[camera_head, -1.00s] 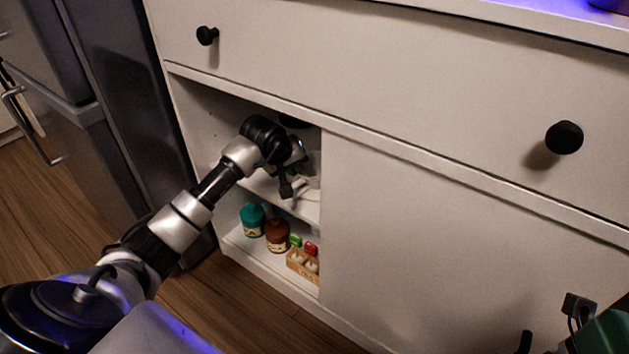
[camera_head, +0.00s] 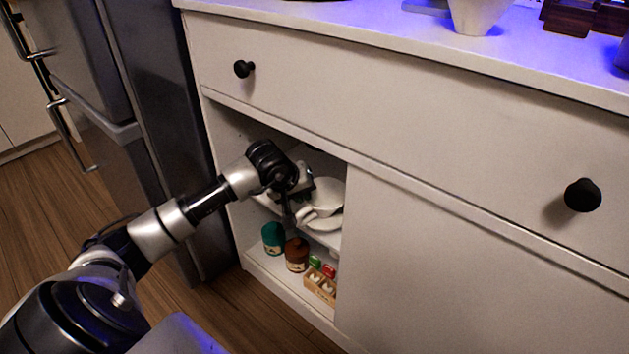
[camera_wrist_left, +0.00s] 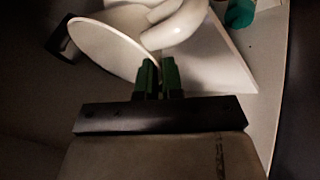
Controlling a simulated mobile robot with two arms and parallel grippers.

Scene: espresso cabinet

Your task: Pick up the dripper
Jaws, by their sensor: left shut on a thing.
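The dripper (camera_head: 326,194) is white, with a wide cone and a curved handle. It is tilted in the open left part of the cabinet, at the upper shelf level. In the left wrist view, the dripper (camera_wrist_left: 222,58) lies across the top, with its round rim to the left and its handle at the top. My left gripper (camera_head: 297,208) reaches into the cabinet and is shut on the dripper. Its green fingertips (camera_wrist_left: 160,72) press together at the white wall; the exact grip spot is partly hidden. My right gripper is out of view.
On the lower shelf stand a teal jar (camera_head: 273,238), a brown jar (camera_head: 296,256) and a small wooden box (camera_head: 320,286) with small items. A white door panel (camera_head: 450,265) closes the right side. The countertop (camera_head: 380,22) overhangs above; a dark fridge (camera_head: 165,120) stands left.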

